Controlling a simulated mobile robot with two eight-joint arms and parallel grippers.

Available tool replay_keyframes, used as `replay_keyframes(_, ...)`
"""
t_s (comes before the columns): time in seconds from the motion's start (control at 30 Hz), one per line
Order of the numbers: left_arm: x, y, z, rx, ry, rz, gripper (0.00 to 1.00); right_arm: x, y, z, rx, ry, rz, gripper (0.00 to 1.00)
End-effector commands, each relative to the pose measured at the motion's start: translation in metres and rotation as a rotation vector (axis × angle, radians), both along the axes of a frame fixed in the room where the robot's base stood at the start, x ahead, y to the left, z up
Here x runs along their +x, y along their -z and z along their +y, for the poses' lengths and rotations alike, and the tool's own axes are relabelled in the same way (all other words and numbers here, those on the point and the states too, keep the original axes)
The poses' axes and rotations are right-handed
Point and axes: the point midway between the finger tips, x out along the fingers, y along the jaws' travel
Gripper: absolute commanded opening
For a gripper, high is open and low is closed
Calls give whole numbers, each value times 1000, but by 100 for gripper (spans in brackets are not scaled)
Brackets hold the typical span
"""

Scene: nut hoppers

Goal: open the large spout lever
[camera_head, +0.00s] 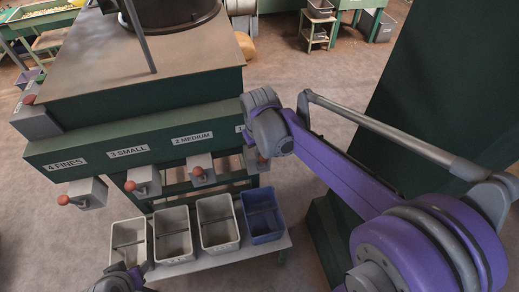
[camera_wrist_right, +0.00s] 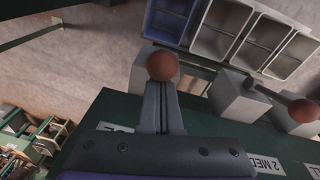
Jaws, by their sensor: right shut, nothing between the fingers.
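The large spout lever shows its red ball knob (camera_wrist_right: 162,66) in the right wrist view, right at the tips of my right gripper (camera_wrist_right: 162,88). The fingers are together with nothing between them; I cannot tell whether they touch the knob. The grey spout (camera_wrist_right: 141,72) is partly hidden behind knob and fingers. In the head view my right gripper (camera_head: 263,150) is at the right end of the green spout panel (camera_head: 140,140), covering most of the "1" label and spout. Part of my left arm's end (camera_head: 118,280) shows at the bottom left; its fingers are not clear.
Medium (camera_head: 200,171), small (camera_head: 143,182) and fines (camera_head: 85,194) spouts have red-knobbed levers. Below, a blue bin (camera_head: 262,238) and three grey bins stand on a low bench (camera_head: 215,262). A dark green structure (camera_head: 430,70) stands to the right.

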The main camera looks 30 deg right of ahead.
Motion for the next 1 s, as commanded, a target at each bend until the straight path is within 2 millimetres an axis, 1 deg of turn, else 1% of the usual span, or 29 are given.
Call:
replay_keyframes(0.27,0,0,0,0,0,0,50,-5,1,1,-12,-1,-45,0)
replay_keyframes(0.47,0,0,0,0,0,0,50,-14,3,3,-32,0,-134,0)
replay_keyframes(0.73,-1,4,0,0,0,2,50,-36,12,9,-87,-3,-362,0)
replay_keyframes(1.0,-5,14,0,0,0,9,50,-54,25,13,-144,-4,-604,0)
